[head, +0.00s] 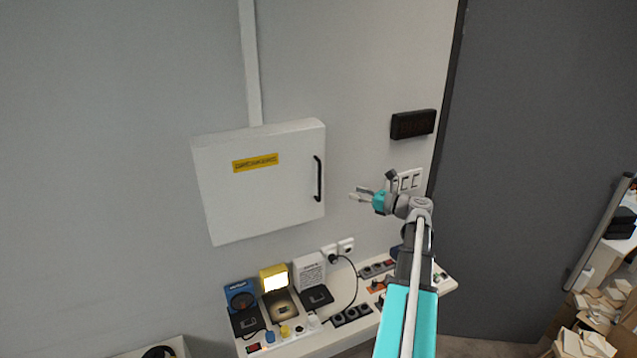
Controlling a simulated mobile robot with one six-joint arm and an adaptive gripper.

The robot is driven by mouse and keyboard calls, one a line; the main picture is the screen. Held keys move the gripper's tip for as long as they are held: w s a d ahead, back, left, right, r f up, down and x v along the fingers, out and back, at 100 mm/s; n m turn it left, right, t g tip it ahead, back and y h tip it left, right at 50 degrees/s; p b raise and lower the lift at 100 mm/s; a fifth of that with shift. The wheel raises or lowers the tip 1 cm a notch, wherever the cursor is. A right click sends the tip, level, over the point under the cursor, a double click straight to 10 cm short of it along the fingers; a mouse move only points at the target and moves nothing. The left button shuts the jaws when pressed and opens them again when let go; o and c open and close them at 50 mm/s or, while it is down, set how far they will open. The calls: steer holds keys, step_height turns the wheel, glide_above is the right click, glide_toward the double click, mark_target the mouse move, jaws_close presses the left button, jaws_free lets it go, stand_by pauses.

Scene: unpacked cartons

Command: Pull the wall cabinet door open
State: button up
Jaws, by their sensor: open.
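The wall cabinet (259,205) is a white box on the grey wall with a yellow label (255,163) on its front. Its door looks shut. A black vertical bar handle (318,178) sits near the door's right edge. My gripper (357,193) is open and empty, to the right of the handle in the picture. Its fingers point left toward the handle, with a gap between them. I cannot tell how far it is from the wall.
A shelf (300,346) below the cabinet holds boxes, sockets and a lit yellow lamp (275,281). A white conduit (250,65) runs up from the cabinet. A black display (413,124) and switches (409,181) are on the wall behind my arm. Wood pieces (590,335) lie at lower right.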

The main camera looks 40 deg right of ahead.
steer(key=shift+w, duration=0.15)
glide_above(319, 198)
steer(key=shift+w+d, duration=0.25)
stand_by(0.6)
jaws_close()
steer(key=shift+a, duration=0.1)
